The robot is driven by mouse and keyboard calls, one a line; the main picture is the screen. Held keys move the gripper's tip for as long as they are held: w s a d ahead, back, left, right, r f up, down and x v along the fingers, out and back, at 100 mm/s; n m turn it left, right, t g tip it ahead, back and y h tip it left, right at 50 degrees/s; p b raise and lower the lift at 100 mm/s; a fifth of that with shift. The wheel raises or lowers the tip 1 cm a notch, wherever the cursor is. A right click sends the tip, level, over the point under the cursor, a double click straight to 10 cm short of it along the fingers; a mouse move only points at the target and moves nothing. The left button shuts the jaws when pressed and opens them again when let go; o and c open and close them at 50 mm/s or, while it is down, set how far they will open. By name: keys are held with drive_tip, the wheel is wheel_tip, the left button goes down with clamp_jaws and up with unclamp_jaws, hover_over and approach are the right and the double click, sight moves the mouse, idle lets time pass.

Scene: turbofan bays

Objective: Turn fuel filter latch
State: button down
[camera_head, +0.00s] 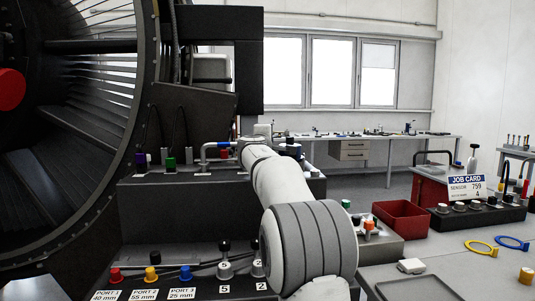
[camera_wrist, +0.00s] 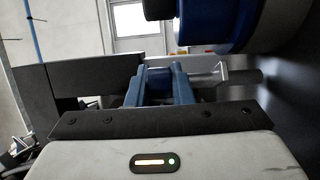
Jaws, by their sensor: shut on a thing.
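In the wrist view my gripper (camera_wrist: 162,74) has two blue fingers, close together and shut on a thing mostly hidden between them. A pale metal bar (camera_wrist: 207,78) runs to the right from behind the fingertips and looks like the latch. A large blue and dark round body (camera_wrist: 228,22), possibly the fuel filter, hangs above and to the right of the fingers, apart from them. In the head view my arm hides the fingers and whatever they hold.
The dark engine bay ledge (camera_head: 165,205) carries several coloured caps. A red bin (camera_head: 401,216), a job card (camera_head: 467,188) and blue and yellow rings stand on the right bench. A dark wall (camera_wrist: 290,90) is close on the right in the wrist view.

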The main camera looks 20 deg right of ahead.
drive_tip(key=n+t+y, duration=0.1)
drive_tip(key=y, duration=0.1)
drive_tip(key=shift+d+n+y, duration=0.15)
drive_tip(key=shift+n+y, duration=0.15)
drive_tip(key=shift+n, duration=0.1)
drive_tip(key=n+t+y, duration=0.1)
drive_tip(key=y, duration=0.1)
drive_tip(key=shift+r+n+y+p, duration=0.15)
drive_tip(key=shift+n+y+p, duration=0.15)
drive_tip(key=shift+n+p, duration=0.1)
drive_tip(key=n+t+y+p, duration=0.1)
drive_tip(key=n+y+p, duration=0.1)
drive_tip(key=y+p, duration=0.1)
drive_tip(key=shift+n+y+p, duration=0.5)
drive_tip(key=shift+n+y, duration=0.1)
drive_tip(key=shift+y, duration=0.3)
drive_tip(key=c, duration=1.3)
unclamp_jaws()
drive_tip(key=shift+s+b, duration=0.5)
drive_tip(key=shift+s, duration=3.4)
